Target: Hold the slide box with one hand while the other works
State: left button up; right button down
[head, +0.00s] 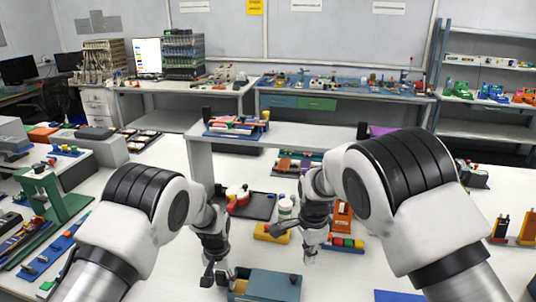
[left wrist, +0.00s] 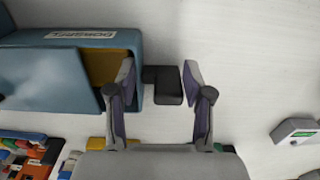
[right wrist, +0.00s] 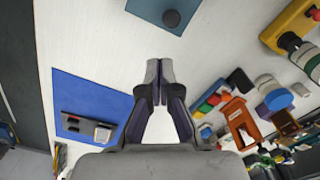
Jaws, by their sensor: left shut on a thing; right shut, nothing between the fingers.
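The slide box (head: 268,287) is teal, at the front edge of the head view, with a dark round knob on top. In the left wrist view the slide box (left wrist: 112,38) carries a white label, and its ochre inside shows through an opening at the right end. My left gripper (head: 214,279) is at its left end, shut on a black block-shaped tab (left wrist: 163,86) beside that end. My right gripper (head: 309,258) is shut and empty above the table, behind and right of the box. The right wrist view shows the closed fingers apart from the box (right wrist: 150,10).
A yellow block with a dark knob (head: 270,233) stands behind the box. An orange holder (head: 342,216) and coloured blocks (head: 345,243) stand right of my right gripper. A blue mat (right wrist: 85,88) lies nearby. White table is free between them.

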notch_tip(320, 180, down, 8)
jog(key=shift+r, duration=0.1)
dwell(1.4)
notch_tip(320, 180, up, 6)
jog(key=d, duration=0.1)
jog(key=shift+d, duration=0.25)
jog(key=shift+s, duration=0.1)
dwell(0.4)
jog(key=f, duration=0.2)
jog(key=a+f, duration=0.1)
jog(key=f, duration=0.3)
jog(key=shift+a, duration=0.25)
dwell(1.4)
